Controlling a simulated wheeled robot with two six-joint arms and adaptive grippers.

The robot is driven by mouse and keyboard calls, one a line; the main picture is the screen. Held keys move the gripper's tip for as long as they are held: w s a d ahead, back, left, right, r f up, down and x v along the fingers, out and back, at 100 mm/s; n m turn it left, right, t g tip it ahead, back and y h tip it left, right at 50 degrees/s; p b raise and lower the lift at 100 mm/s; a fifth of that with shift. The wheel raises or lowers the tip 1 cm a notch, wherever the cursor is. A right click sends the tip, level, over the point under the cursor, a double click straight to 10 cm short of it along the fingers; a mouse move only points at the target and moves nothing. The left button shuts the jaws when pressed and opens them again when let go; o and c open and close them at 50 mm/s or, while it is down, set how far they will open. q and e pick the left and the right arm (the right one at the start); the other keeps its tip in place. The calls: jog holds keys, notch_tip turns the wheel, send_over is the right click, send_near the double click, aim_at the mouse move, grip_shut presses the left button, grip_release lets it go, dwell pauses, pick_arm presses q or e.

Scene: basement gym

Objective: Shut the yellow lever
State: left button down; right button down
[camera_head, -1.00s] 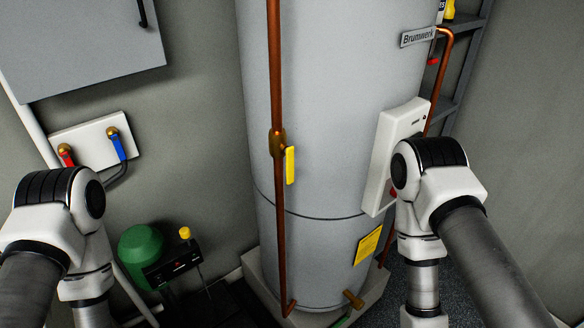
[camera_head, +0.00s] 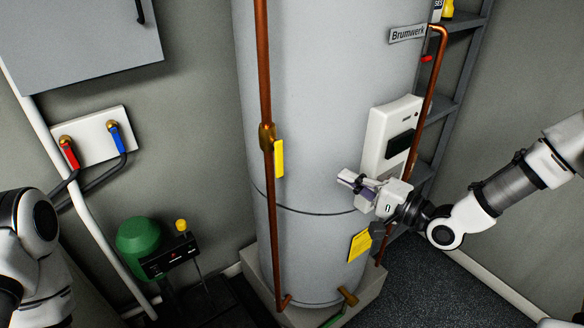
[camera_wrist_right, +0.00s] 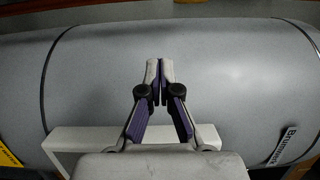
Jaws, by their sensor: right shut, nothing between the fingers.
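The yellow lever (camera_head: 279,158) sits on a brass valve (camera_head: 267,137) on the vertical copper pipe in front of the grey tank. It hangs down roughly along the pipe, just to its right. My right gripper (camera_head: 347,178) is in front of the tank, to the right of and slightly lower than the lever, pointing left and apart from it. Its fingers are together and empty; they also show in the right wrist view (camera_wrist_right: 160,65) against the tank. My left arm shows at the left edge, but its gripper is out of view.
The grey tank (camera_head: 320,90) fills the middle. A white control box (camera_head: 392,120) is on its right side, behind my right gripper. The copper pipe (camera_head: 263,60) runs down the tank's front. Red and blue valves (camera_head: 115,138) are on the left wall, above a green pump (camera_head: 138,236).

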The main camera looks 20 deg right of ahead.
aim_at(279, 160)
jog(key=shift+w+a, duration=0.1)
jog(key=shift+w, duration=0.1)
jog(key=shift+w, duration=0.1)
jog(key=w+a+p, duration=0.3)
jog(key=w+a, duration=0.3)
jog(key=a, duration=0.3)
jog(key=shift+w+a, duration=0.2)
jog(key=shift+w, duration=0.05)
jog(key=shift+w+d, duration=0.1)
jog(key=shift+f, duration=0.15)
